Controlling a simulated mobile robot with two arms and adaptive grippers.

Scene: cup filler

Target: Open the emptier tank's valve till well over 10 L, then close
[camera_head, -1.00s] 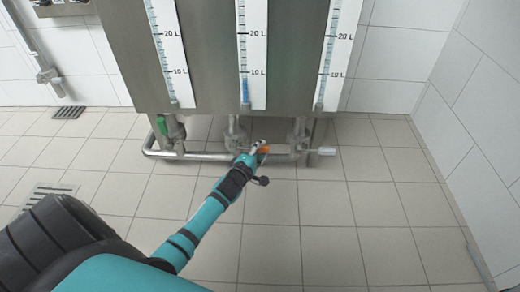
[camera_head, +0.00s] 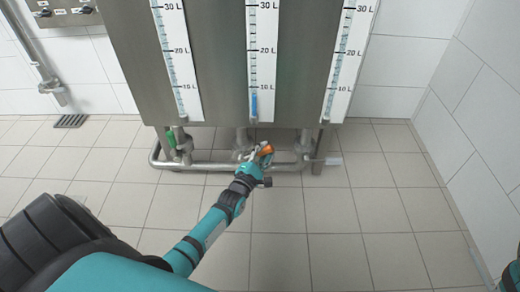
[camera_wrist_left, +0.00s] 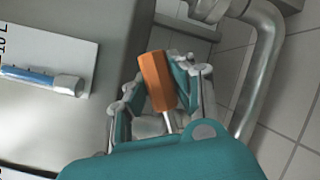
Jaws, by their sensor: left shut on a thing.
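The steel tank unit (camera_head: 215,65) carries three white level gauges. The middle gauge (camera_head: 262,45) has a short blue column (camera_head: 254,105) whose top is a little below the 10 L mark. No clear blue level can be read on the left gauge (camera_head: 173,45) or the right gauge (camera_head: 350,45). My left gripper (camera_head: 259,153) is below the middle tank, shut on an orange valve handle (camera_head: 266,149). In the left wrist view the orange handle (camera_wrist_left: 157,80) stands between the fingers. The valve body is mostly hidden by the gripper. My right gripper is out of view.
A green handle (camera_head: 170,138) hangs under the left tank. A pale handle (camera_head: 333,160) sticks out at the right. A steel pipe (camera_head: 210,166) runs low below the tanks. A drain grate (camera_head: 70,121) lies at left. The tiled floor in front is clear.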

